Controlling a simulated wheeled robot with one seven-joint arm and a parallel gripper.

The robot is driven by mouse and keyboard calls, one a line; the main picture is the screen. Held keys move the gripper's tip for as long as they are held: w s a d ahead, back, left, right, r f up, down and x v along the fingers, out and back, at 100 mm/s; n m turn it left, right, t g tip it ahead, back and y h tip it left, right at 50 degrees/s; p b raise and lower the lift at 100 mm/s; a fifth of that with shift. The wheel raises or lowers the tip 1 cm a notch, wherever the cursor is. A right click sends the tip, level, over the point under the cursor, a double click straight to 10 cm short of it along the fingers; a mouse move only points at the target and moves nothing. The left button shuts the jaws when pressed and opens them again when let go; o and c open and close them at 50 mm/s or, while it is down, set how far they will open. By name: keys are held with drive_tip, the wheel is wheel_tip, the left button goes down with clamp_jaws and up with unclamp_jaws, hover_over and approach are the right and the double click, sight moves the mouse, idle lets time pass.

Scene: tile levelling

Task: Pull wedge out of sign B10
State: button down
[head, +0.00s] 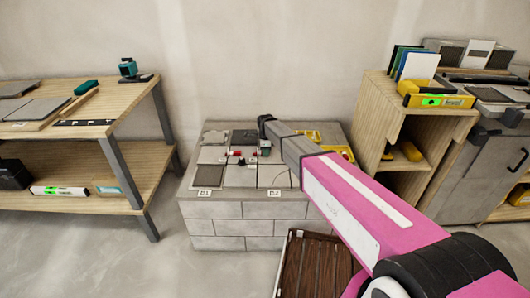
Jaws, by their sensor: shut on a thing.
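The tiles (237,176) lie on a grey block-built stand, light ones around a dark one. Small red and white levelling pieces (238,157) stand at the tile joints near the middle. My arm reaches in from the lower right, and my gripper (264,147) is low over the tiles, right of those pieces. It is shut on a small wedge, mostly hidden by the gripper and too small to show clearly. Two white signs (204,192) are on the stand's front edge; I cannot read B10 on any sign.
A wooden workbench (90,128) with tiles and tools stands left. A wooden shelf (399,124) with a yellow level (437,97) stands right, beside a grey cabinet (475,150). A brown slatted crate (315,265) is on the floor before the stand. Floor at left front is clear.

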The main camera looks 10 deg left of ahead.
sight(275, 155)
drive_tip(key=shift+w+d, duration=0.15)
drive_tip(key=shift+d, duration=0.4)
drive_tip(key=shift+w+d+r, duration=0.1)
drive_tip(key=shift+w+d, duration=0.15)
drive_tip(key=shift+d, duration=0.75)
drive_tip(key=shift+w+d, duration=0.2)
drive_tip(key=shift+d, duration=0.75)
drive_tip(key=shift+r, duration=3)
drive_tip(key=shift+w, duration=0.1)
